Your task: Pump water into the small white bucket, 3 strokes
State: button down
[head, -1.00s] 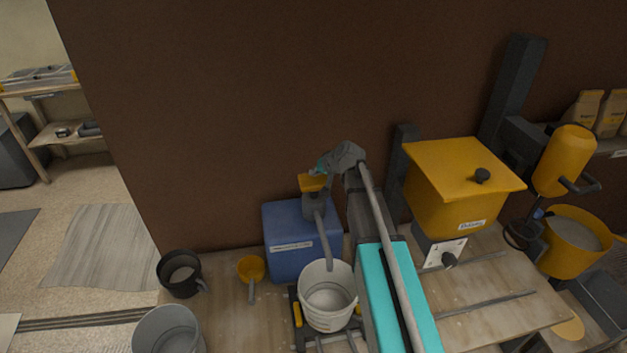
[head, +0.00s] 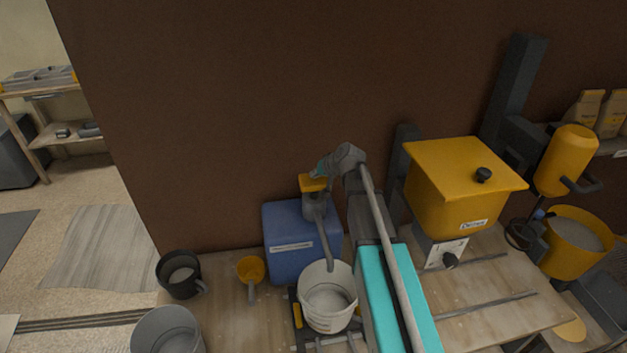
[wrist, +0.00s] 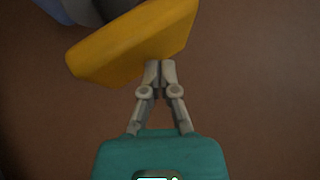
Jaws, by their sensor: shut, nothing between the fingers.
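The small white bucket (head: 326,316) stands upright on a dark stand at the front of the bench, below the pump's grey spout. The blue water container (head: 290,262) stands behind it, with a grey pump and a yellow pump head (head: 313,184) on top. My gripper (wrist: 160,66) is shut and empty, its fingertips at the edge of the yellow pump head (wrist: 135,42) in the wrist view. I cannot tell whether they touch it. In the head view my arm hides the fingers. The bucket's inside looks pale grey; the water level is unclear.
A black jug (head: 181,276), a yellow scoop (head: 251,270) and a grey bucket (head: 166,333) stand to the left. A yellow hopper (head: 455,205) stands close right of my arm, with a yellow mixer (head: 566,160) beyond. A brown wall rises behind.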

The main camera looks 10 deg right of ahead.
aim_at(319, 182)
jog(key=shift+f+b, duration=2.25)
dwell(3.0)
jog(key=shift+r, duration=0.15)
jog(key=shift+r+p, duration=2.6)
jog(key=shift+p, duration=0.2)
jog(key=shift+r+p, duration=2.55)
